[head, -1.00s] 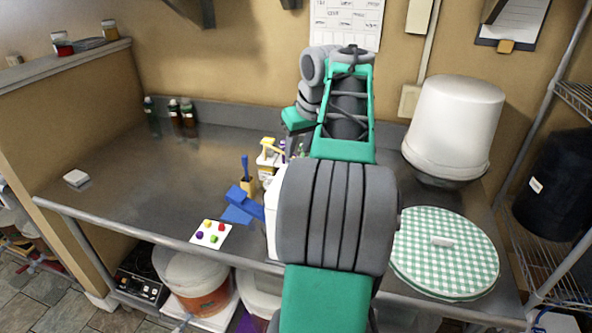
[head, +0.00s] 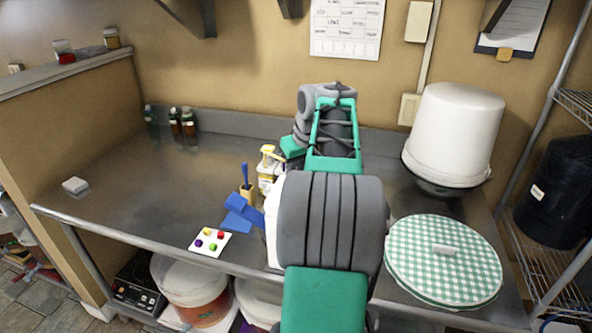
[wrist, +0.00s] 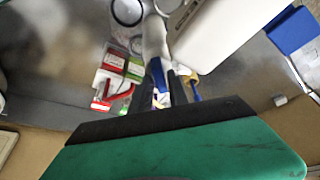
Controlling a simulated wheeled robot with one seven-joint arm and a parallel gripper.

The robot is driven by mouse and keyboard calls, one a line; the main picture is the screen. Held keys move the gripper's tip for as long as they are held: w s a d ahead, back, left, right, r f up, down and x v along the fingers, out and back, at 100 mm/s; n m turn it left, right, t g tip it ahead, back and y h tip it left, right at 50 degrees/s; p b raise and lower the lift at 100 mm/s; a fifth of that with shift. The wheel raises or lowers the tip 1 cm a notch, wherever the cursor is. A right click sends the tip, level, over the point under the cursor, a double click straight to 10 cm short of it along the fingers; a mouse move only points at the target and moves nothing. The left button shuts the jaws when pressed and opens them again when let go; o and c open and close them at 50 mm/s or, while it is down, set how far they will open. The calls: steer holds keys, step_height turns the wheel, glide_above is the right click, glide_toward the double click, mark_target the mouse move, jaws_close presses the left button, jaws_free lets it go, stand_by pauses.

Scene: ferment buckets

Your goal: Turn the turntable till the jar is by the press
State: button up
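A round disc with a green and white checked top (head: 443,262) and a small pale handle lies at the counter's right front; I cannot tell whether it is the turntable. I cannot make out the jar or the press for certain. My arm hides the middle of the counter and my gripper in the head view. In the wrist view my gripper (wrist: 166,82) shows two dark fingers close together, pointing at the counter. Coloured bits show around them, and I cannot tell whether they hold anything. A white boxy thing (wrist: 215,38) is close beside the fingers.
A large white upturned bucket (head: 452,133) stands at the back right. Dark bottles (head: 184,121) stand at the back. The left counter is mostly clear.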

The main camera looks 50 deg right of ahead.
jaws_close()
stand_by(1.0)
